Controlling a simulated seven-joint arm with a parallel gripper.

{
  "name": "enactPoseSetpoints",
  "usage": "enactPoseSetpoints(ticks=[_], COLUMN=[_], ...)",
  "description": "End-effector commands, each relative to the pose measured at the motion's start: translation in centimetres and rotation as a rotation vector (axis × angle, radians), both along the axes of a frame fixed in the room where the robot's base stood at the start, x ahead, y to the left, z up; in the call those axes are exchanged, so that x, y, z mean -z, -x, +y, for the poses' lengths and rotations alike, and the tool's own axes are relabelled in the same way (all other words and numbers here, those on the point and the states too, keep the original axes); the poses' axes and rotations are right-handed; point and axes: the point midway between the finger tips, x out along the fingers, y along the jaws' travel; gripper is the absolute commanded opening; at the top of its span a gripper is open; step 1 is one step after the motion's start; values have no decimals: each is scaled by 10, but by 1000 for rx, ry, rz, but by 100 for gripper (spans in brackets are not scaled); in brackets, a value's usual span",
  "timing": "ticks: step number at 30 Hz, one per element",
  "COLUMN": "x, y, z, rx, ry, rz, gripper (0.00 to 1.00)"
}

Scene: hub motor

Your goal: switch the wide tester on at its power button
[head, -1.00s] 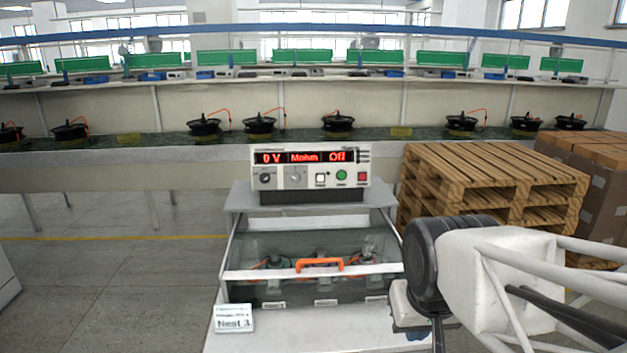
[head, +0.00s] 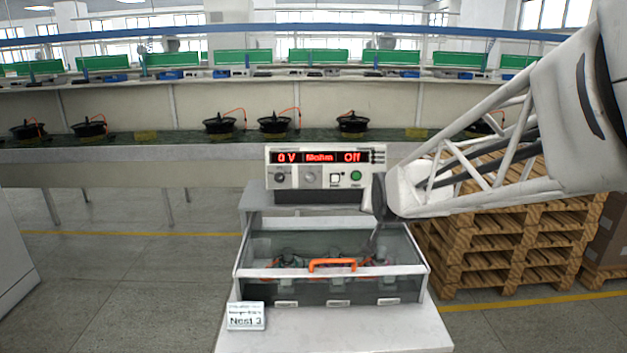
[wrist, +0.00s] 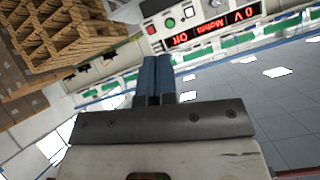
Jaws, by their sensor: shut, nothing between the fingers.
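The wide tester (head: 270,166) is a pale box on a raised shelf behind the clear-lidded fixture. Its red display (head: 320,157) reads "0 V", "Mohm" and "Off". In the head view its face shows two knobs, a white square button (head: 335,178) and a round green button (head: 356,175); my arm hides the right end. The wrist view shows the tester tilted, near upside down, with a red button (wrist: 151,29) beside the green one (wrist: 170,22). Button labels are unreadable. My gripper (wrist: 155,62) is shut and empty, apart from the tester; its fingers point toward the panel's button end.
The clear-lidded fixture (head: 250,272) with an orange handle (head: 332,264) stands in front of and below the tester. A "Nest 3" card (head: 246,316) is at its front left. Wooden pallets (head: 500,245) stand to the right. A long bench with hub motors (head: 220,124) runs behind.

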Motion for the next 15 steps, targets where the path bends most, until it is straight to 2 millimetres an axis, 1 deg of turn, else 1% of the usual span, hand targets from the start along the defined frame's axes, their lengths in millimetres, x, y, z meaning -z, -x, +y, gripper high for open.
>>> enactPoseSetpoints(ticks=[1,6,15], x=[1,-1,2], y=[-16,-64,-140], z=[1,6,16], rx=[5,18,31], ry=[-11,-51,-135], rz=[-30,-152,-362], gripper=[0,0,0])
